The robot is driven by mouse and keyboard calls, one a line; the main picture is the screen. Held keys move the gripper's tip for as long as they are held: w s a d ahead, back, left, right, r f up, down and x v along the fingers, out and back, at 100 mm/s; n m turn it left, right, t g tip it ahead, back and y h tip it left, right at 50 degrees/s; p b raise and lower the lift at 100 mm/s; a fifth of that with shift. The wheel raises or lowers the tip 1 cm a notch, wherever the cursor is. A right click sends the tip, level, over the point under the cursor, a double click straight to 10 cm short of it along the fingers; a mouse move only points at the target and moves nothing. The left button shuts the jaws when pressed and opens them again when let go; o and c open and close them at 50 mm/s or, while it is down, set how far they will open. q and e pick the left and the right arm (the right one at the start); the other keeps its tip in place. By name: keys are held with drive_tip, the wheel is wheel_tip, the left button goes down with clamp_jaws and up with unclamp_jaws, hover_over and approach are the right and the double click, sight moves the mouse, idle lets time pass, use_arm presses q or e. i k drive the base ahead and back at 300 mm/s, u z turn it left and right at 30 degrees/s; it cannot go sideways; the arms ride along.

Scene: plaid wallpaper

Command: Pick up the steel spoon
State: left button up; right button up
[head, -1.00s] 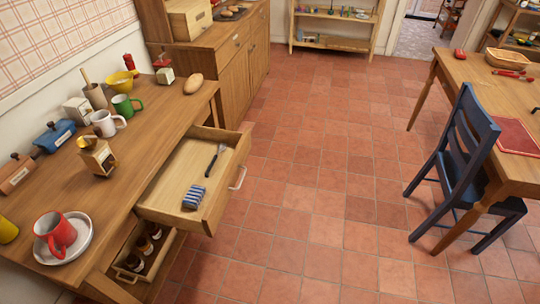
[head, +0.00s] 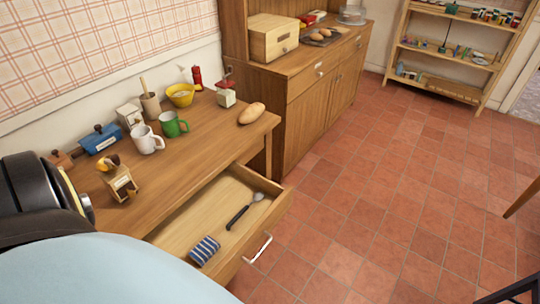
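The steel spoon (head: 258,197) lies in the open drawer (head: 263,230) of the wooden table. Its silver bowl points to the back right and its dark handle (head: 237,216) to the front left. A blue-and-white striped item (head: 204,250) lies in the same drawer, nearer the front left, apart from the spoon. A part of my own body covers the lower left of the head view. Neither of my grippers is in view.
The table top (head: 205,140) holds a white mug (head: 147,139), a green mug (head: 173,124), a yellow bowl (head: 181,94), a coffee grinder (head: 120,183) and a bread roll (head: 252,113). A wooden cabinet (head: 310,105) stands behind.

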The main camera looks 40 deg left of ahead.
sight(258, 196)
drive_tip(key=i, duration=2.55)
drive_tip(key=u, duration=4.7)
